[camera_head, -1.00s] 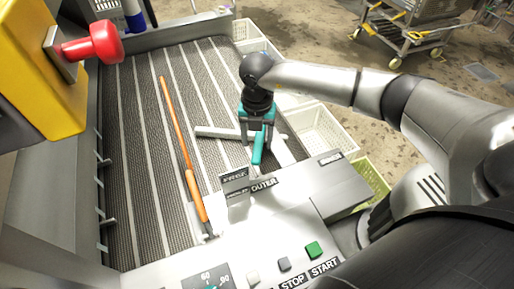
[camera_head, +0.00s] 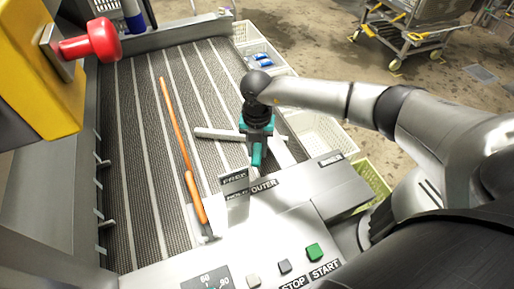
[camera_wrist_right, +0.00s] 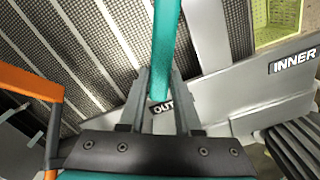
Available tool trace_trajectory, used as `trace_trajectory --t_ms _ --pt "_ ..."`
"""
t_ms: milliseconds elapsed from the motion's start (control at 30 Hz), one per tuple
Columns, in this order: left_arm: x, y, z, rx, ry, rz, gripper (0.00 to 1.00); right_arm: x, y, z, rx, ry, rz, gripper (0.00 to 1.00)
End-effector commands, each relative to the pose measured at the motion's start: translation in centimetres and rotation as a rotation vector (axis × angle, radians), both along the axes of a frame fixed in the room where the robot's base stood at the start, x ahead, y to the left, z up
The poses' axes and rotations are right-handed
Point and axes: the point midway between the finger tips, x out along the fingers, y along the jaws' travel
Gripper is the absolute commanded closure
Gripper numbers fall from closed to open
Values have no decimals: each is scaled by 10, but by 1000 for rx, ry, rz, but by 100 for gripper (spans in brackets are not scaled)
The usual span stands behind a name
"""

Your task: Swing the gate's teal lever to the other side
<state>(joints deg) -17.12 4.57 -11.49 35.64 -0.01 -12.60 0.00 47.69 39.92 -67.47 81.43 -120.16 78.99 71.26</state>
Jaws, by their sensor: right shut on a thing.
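The teal lever (camera_head: 257,155) stands at the near end of the ribbed conveyor, by the OUTER label (camera_head: 264,185). In the wrist view the lever (camera_wrist_right: 166,45) runs up between the two grey fingers. My right gripper (camera_head: 257,140) is shut on it, seen from above in the head view. In the wrist view the gripper (camera_wrist_right: 161,95) hides the lever's lower part, and the OUTER label is partly covered. A pale gate bar (camera_head: 218,134) lies across the belt left of the gripper. The INNER label (camera_wrist_right: 294,61) is to the right. My left gripper is not in view.
A yellow box with a red knob (camera_head: 92,43) juts in at upper left. A panel with START and STOP buttons (camera_head: 314,251) is in front. Crates (camera_head: 320,133) stand right of the conveyor.

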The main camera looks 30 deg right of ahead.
Motion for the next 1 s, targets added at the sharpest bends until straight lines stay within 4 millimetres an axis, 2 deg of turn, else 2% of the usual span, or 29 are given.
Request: trace_trajectory --t_ms 33,200,1000 --pt "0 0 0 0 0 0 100 0 0 0 0 0 0 84" --pt "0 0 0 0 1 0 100 0 0 0 0 0 0 100" --pt "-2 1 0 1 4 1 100 0 0 1 0 -1 -1 100"
